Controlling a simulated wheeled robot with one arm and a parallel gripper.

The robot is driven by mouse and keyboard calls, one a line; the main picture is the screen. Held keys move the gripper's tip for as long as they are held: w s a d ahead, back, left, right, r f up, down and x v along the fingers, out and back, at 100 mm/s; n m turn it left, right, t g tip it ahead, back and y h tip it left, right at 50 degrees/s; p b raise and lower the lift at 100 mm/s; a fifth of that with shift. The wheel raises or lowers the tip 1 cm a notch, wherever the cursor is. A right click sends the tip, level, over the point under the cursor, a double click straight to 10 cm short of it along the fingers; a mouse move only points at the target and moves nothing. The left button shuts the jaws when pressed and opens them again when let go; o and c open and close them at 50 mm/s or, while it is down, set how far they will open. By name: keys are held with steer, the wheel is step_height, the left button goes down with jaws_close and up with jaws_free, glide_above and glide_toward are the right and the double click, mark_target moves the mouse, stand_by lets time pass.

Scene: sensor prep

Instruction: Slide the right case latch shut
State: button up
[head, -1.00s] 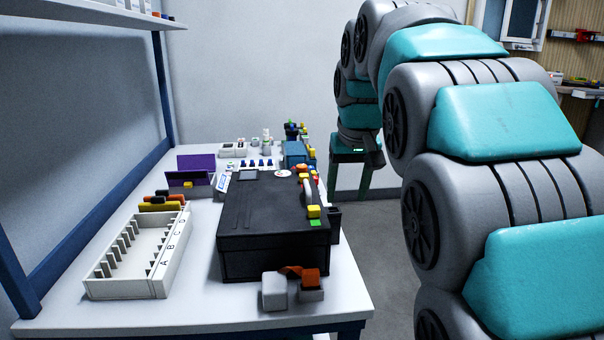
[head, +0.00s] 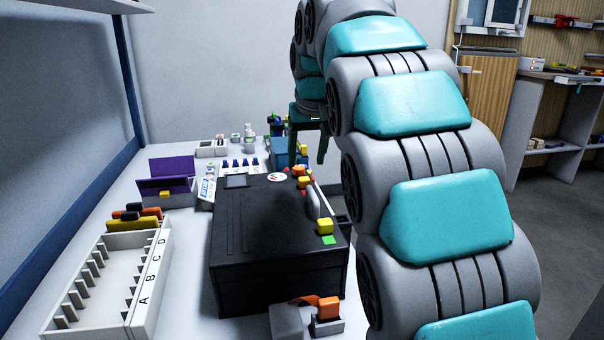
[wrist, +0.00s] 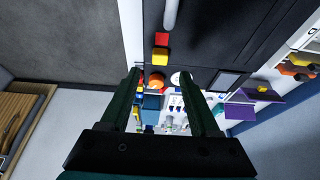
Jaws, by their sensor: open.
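The black case (head: 265,235) lies closed on the table, with a grey handle (head: 313,203) on its right side. A near yellow latch block (head: 325,226) has a green patch beside it. A far yellow latch block (head: 304,182) stands beyond the handle. In the wrist view, that far yellow block (wrist: 160,54) has a red patch (wrist: 162,39) on its handle side. I cannot tell for certain which latch counts as right.
A white lettered rack (head: 150,290) stands left of the case. A grey block holder with an orange piece (head: 329,308) sits at the near side. A purple box (head: 165,192), small bottles and a blue box (head: 283,152) stand farther back. Open floor lies right of the table.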

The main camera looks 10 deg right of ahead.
mark_target(304, 178)
steer(key=x, duration=0.6)
steer(key=shift+s, duration=0.1)
jaws_close()
stand_by(0.3)
stand_by(0.9)
